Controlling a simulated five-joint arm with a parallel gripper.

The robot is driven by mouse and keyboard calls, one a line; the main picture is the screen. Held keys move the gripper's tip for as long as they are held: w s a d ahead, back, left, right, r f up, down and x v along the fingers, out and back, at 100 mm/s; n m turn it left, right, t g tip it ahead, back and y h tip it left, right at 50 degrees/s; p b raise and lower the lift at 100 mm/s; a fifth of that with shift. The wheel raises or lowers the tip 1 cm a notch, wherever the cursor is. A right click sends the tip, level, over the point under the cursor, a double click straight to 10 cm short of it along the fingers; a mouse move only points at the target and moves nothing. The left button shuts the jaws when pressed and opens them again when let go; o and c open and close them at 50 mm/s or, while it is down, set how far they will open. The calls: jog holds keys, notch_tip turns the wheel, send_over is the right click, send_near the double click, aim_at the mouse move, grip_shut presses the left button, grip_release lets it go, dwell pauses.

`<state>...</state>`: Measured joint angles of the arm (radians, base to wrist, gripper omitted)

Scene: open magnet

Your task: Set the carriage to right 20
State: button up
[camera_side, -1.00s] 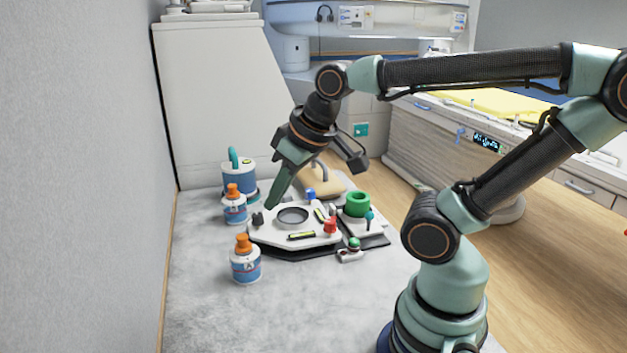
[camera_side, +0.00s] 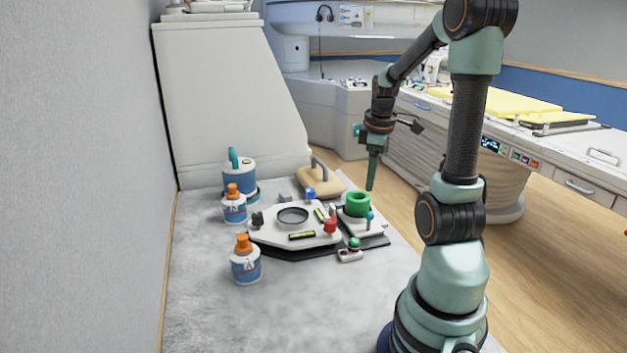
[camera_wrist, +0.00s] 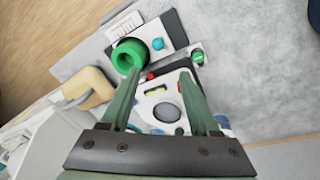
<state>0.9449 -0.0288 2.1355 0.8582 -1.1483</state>
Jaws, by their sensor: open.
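A white block with a thick green ring (camera_side: 357,204) on it stands on a dark base plate (camera_side: 377,241) at the right end of the work surface; I take this for the carriage, but cannot be sure. A small teal-blue ball knob (camera_side: 370,216) stands at its front right. The wrist view also shows the green ring (camera_wrist: 124,63), the blue knob (camera_wrist: 157,44) and a white printed card (camera_wrist: 122,27) beside them. My gripper (camera_side: 371,187) is above and slightly right of the ring, pointing down. Its fingers (camera_wrist: 160,76) are apart and empty. No scale reading is legible.
A white plate with a round window (camera_side: 293,216), a red knob (camera_side: 331,225) and a blue knob (camera_side: 310,194) lies to the left. A green-topped switch (camera_side: 354,244) is in front. Orange-capped bottles (camera_side: 245,262) stand left. A tan block with a handle (camera_side: 321,180) is behind.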

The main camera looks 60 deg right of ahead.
aim_at(369, 212)
jog(key=f, duration=0.4)
jog(key=d+f, duration=0.1)
jog(key=f, duration=0.3)
jog(key=d+f, duration=0.1)
jog(key=f, duration=0.3)
jog(key=shift+w+d, duration=0.15)
jog(key=shift+d, duration=0.05)
jog(key=shift+r, duration=0.1)
grip_shut()
jog(key=shift+w, duration=0.1)
dwell(0.9)
